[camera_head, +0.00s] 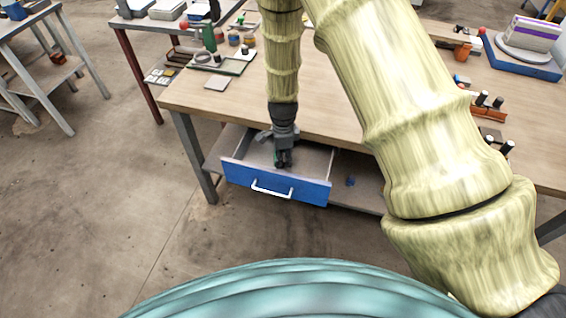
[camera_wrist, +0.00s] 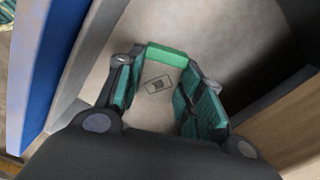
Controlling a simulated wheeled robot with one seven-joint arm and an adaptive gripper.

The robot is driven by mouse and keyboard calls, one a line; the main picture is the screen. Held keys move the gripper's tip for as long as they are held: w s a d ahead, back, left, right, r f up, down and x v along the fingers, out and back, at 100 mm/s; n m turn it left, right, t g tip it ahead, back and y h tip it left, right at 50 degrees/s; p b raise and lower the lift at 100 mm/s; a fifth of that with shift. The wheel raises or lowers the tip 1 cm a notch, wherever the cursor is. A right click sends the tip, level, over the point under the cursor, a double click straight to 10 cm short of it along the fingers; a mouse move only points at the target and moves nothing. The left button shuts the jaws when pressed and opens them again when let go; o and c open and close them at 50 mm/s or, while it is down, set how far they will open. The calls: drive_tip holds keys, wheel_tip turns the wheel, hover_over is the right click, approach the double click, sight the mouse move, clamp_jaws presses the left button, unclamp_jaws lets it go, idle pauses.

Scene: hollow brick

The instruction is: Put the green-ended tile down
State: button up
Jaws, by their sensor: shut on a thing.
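The green-ended tile (camera_wrist: 158,90) is pale beige with a small dark printed mark and a green end at its far edge. It lies between the teal-padded fingers of my gripper (camera_wrist: 163,92), which are shut on it. In the head view my gripper (camera_head: 284,160) points down into the open drawer (camera_head: 309,190), just behind its blue front. The tile cannot be made out there. In the wrist view the blue drawer front (camera_wrist: 45,65) is on the left and the pale drawer floor (camera_wrist: 200,25) shows beyond the tile. I cannot tell whether the tile touches the floor.
The workbench top (camera_head: 215,98) stands above and behind the drawer, with its wooden edge (camera_wrist: 285,118) close on the right in the wrist view. A white handle (camera_head: 271,189) is on the drawer front.

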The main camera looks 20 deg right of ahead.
sight(283, 169)
drive_tip(key=shift+f+p, duration=0.3)
drive_tip(key=shift+f, duration=1.8)
drive_tip(key=shift+f, duration=0.15)
drive_tip(key=o, duration=0.8)
wheel_tip(283, 169, up, 12)
drive_tip(key=shift+r+b, duration=0.2)
drive_tip(key=shift+b, duration=0.7)
